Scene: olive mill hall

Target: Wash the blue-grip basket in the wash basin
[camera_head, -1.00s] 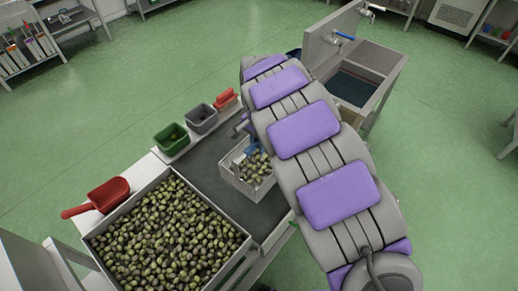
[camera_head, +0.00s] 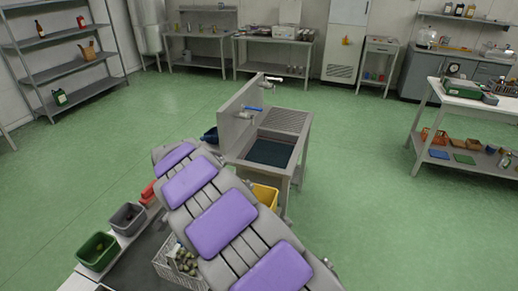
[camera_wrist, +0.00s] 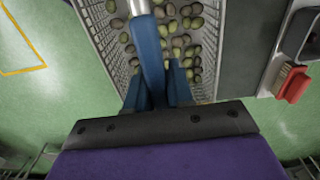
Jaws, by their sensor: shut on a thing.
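The blue-grip basket is a pale mesh basket (camera_head: 167,266) with green and dark olives inside, at the bottom left of the head view, partly hidden behind my arm. In the wrist view the basket (camera_wrist: 108,48) lies under my gripper (camera_wrist: 157,82), which is shut on its blue grip (camera_wrist: 148,45). I cannot tell whether the basket touches the dark surface below. The wash basin (camera_head: 272,151) is a grey steel sink with a dark basin, a ribbed drainer and taps, standing beyond my arm. My gripper is hidden behind my arm in the head view.
A green bin (camera_head: 97,250) and a grey bin (camera_head: 127,217) stand left of the basket. A red-handled brush (camera_wrist: 294,84) shows in the wrist view. A yellow bin (camera_head: 265,195) is by the basin. Green floor is open around the basin.

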